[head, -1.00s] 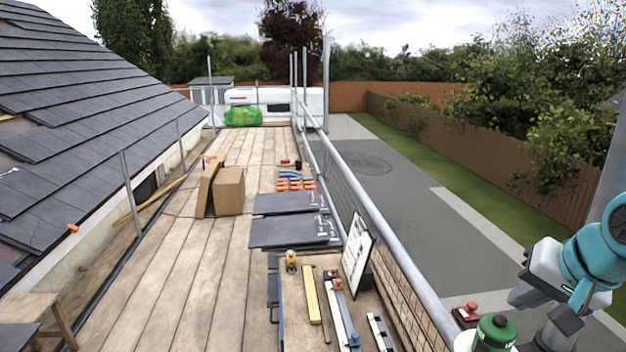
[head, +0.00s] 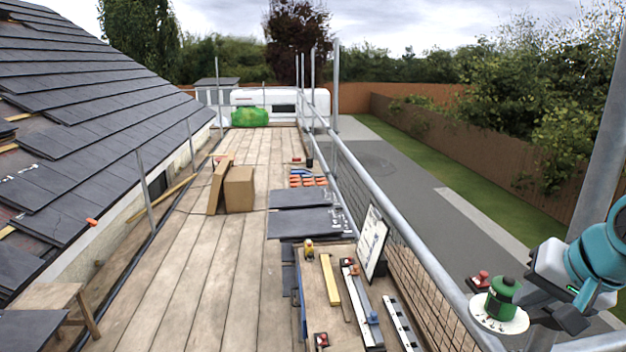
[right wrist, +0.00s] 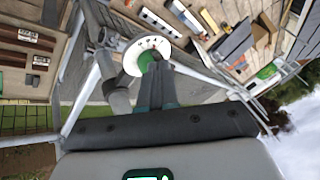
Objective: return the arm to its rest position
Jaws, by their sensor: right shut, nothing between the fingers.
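My right arm, teal and white, comes in at the right edge of the head view. Its gripper (head: 560,312) hangs over the outer side of the guard rail, right of a green-topped object (head: 502,294) on a round white plate (head: 487,317). In the right wrist view the fingers (right wrist: 156,72) are together and empty, pointing toward the green object on the white plate (right wrist: 135,60). From these views I cannot tell whether they touch it. My left gripper is not in view.
A grey guard rail (head: 402,231) runs along the walkway's right side. A workbench (head: 318,292) carries a yellow bar (head: 329,279) and tools. Slates (head: 303,222), a cardboard box (head: 239,189) and a tiled roof (head: 85,120) lie beyond. The middle planks (head: 190,275) are clear.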

